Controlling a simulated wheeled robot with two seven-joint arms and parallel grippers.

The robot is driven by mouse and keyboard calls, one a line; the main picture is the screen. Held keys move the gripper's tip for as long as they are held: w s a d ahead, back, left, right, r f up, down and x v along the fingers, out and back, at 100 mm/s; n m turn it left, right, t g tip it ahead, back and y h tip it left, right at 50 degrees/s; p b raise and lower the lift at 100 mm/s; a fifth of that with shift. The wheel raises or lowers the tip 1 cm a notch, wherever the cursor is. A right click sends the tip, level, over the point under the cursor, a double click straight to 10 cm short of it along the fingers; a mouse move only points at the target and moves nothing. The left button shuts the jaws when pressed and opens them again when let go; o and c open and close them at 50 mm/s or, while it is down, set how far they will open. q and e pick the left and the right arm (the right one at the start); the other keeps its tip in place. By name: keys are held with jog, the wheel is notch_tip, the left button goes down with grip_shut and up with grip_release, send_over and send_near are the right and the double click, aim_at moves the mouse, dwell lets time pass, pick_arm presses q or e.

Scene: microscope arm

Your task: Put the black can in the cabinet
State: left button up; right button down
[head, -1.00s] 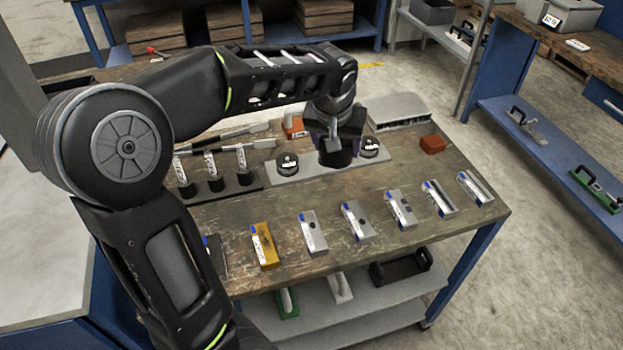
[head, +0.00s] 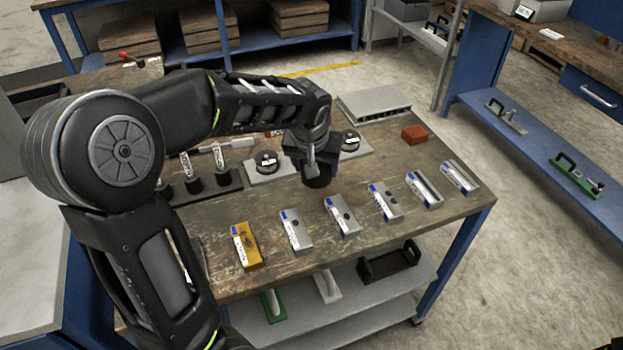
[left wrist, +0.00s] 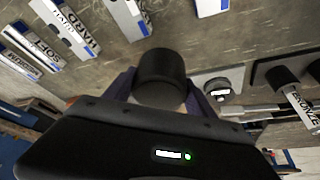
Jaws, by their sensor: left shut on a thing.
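My left gripper (head: 312,162) points down over the wooden table and is shut on the black can (head: 318,181). In the left wrist view the black can (left wrist: 161,72) sits upright between the two fingers of my left gripper (left wrist: 160,95). The can is in front of the grey plate (head: 268,176) that carries two round dark pieces with white labels. I cannot tell how far the can is above the table. The cabinet cannot be made out for certain.
A row of several labelled blocks, one of them yellow (head: 246,246), lies along the front of the table (head: 400,245). Several dark cylinders (head: 194,183) stand at the left. Blue shelving (head: 540,140) stands beyond the floor at right.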

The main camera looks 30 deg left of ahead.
aim_at(316, 181)
pick_arm(q)
jog(key=shift+f, duration=0.75)
jog(key=shift+f, duration=1.85)
jog(key=shift+f, duration=0.1)
jog(key=o, duration=1.7)
jog(key=shift+c, duration=0.2)
jog(key=shift+r, duration=0.35)
jog(key=v, duration=1.1)
jog(key=shift+s+r, duration=0.2)
